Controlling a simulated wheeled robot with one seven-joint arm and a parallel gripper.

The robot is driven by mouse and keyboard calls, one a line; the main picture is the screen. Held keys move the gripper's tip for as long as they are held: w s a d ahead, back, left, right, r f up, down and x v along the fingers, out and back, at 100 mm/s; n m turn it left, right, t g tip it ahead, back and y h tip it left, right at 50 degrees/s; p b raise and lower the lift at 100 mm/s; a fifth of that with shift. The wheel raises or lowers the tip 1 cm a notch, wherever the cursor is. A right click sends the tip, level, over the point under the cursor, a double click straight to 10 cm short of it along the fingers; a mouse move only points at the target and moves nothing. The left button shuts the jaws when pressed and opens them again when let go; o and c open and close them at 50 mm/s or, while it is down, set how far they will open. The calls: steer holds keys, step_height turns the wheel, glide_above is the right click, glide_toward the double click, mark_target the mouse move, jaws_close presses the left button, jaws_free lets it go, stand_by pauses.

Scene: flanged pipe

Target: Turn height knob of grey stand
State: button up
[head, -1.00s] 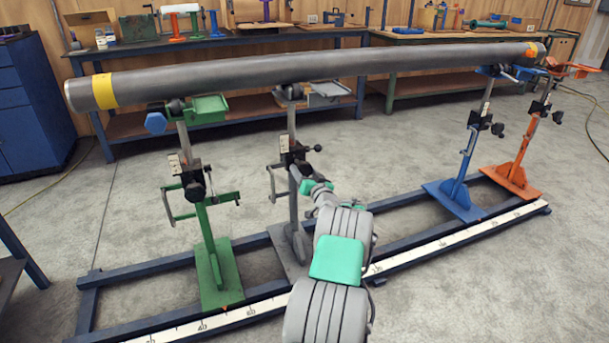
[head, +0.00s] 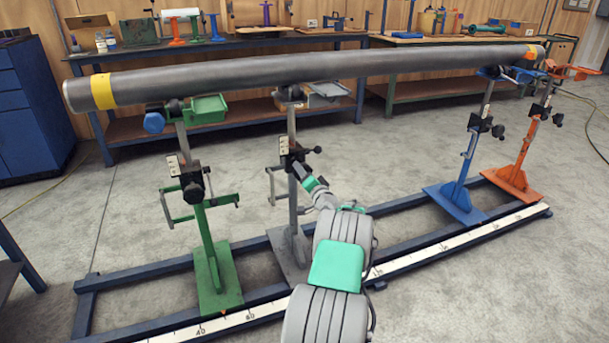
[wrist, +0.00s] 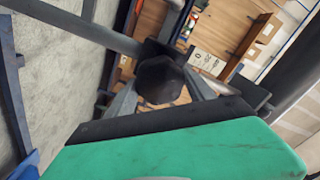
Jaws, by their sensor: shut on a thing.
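The grey stand (head: 292,205) stands on the floor rail under the pipe (head: 320,68), right of the green stand. Its height knob (wrist: 160,80) is a dark faceted knob in the wrist view. My gripper (head: 297,170) is at the dark clamp on the grey stand's post. In the wrist view, my gripper's two grey fingers (wrist: 162,88) lie on either side of the knob and are shut on it. In the head view, my gripper and wrist hide the knob.
The green stand (head: 207,235) is close on the left. The blue stand (head: 462,185) and orange stand (head: 530,150) are farther right. A dark rail frame with a white scale (head: 440,255) runs along the floor. Workbenches line the back wall.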

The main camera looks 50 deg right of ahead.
stand_by(0.3)
steer(key=o, duration=1.4)
steer(key=shift+c, duration=0.2)
steer(key=p+v, duration=0.2)
steer(key=v, duration=0.5)
steer(key=shift+s, duration=0.4)
steer(key=shift+a, duration=0.1)
